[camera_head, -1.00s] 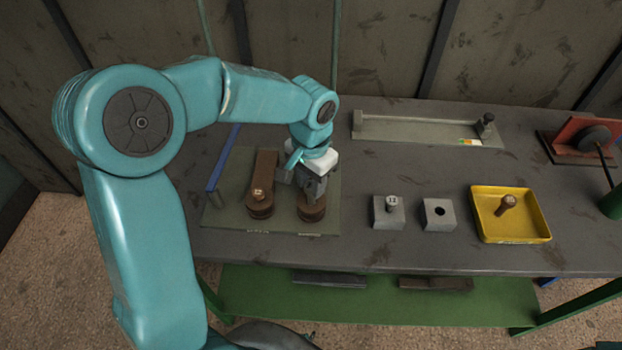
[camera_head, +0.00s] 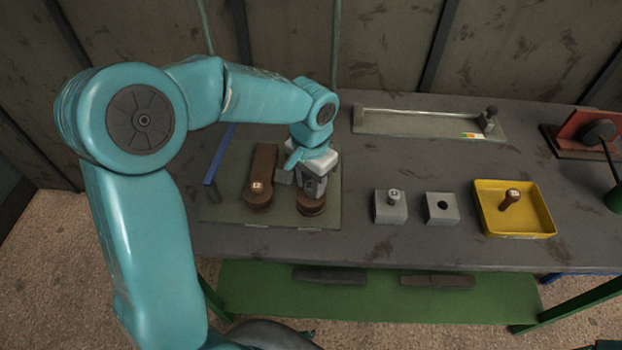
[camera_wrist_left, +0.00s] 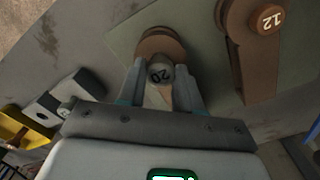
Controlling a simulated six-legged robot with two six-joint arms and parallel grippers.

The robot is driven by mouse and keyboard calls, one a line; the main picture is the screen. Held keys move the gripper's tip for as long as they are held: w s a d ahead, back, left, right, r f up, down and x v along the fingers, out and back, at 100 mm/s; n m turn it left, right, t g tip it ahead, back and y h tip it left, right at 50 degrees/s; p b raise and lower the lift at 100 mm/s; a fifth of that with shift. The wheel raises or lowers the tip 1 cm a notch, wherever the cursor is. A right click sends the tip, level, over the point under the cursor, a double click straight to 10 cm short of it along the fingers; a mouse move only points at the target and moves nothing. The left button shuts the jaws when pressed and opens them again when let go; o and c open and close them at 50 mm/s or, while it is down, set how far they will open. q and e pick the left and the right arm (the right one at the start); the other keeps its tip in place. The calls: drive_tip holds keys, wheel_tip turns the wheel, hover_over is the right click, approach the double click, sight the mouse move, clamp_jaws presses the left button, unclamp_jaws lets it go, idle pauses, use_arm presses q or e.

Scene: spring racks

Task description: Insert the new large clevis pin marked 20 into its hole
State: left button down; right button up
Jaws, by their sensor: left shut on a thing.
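My left gripper (camera_head: 313,190) is shut on a grey pin marked 20 (camera_wrist_left: 160,73), whose head shows between the fingers in the left wrist view. The gripper points down at the right-hand round rusty boss (camera_head: 311,207), which also shows in the left wrist view (camera_wrist_left: 158,43). The pin's shank and the hole are hidden by the pin head and fingers, so I cannot tell how deep the pin sits. A rusty link with a brown pin marked 12 (camera_wrist_left: 267,19) lies beside it; that pin also shows in the head view (camera_head: 257,187). My right gripper is out of view.
To the right stand a grey block with a small pin marked 12 (camera_head: 393,196) and a grey block with an empty hole (camera_head: 442,209). A yellow tray (camera_head: 545,222) holds a brown pin (camera_head: 511,199). A long gauge (camera_head: 425,124) lies behind. Bench between is clear.

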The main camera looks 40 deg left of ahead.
use_arm(q)
drive_tip(key=shift+f, duration=0.4)
drive_tip(key=c, duration=0.7)
unclamp_jaws()
wheel_tip(320, 180, up, 16)
drive_tip(key=shift+r+p, duration=0.2)
drive_tip(key=shift+p, duration=0.1)
